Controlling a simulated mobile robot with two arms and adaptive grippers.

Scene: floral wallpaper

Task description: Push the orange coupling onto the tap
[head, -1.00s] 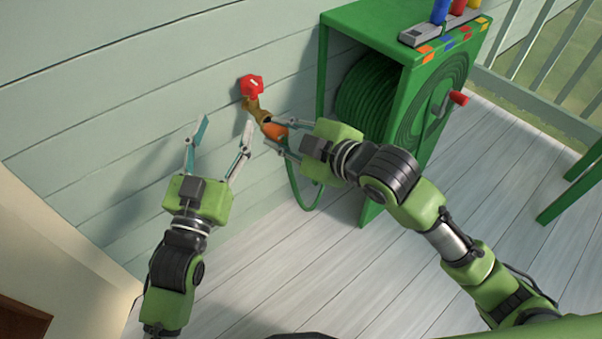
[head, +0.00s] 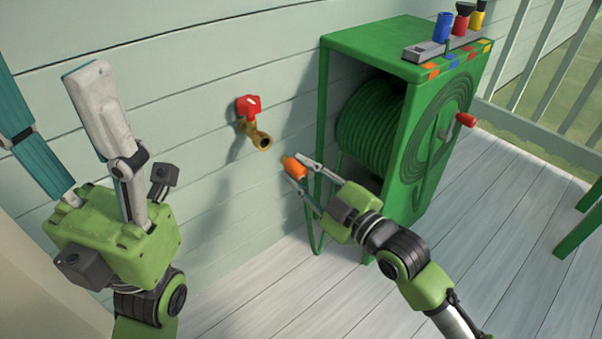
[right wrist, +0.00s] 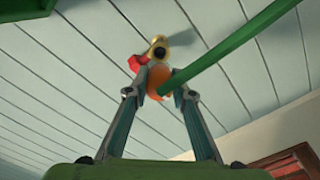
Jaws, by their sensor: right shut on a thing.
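The brass tap (head: 255,130) with its red handle (head: 249,105) sticks out from the wall, its round mouth facing down and right. My right gripper (head: 299,172) is shut on the orange coupling (head: 293,167), which is apart from the tap, below and right of its mouth. In the right wrist view the coupling (right wrist: 157,83) sits between the fingertips, with the brass tap (right wrist: 158,52) beyond it. The green hose (right wrist: 225,60) crosses that view from the coupling. My left gripper (head: 45,65) is open and empty, raised at the left, close to the camera.
The green hose reel (head: 368,50) stands against the wall to the right, with a red crank knob (head: 466,120) on its side. A grey rack (head: 425,52) with coloured fittings is on top. The wall between left gripper and tap is clear. A railing (head: 560,145) lies far right.

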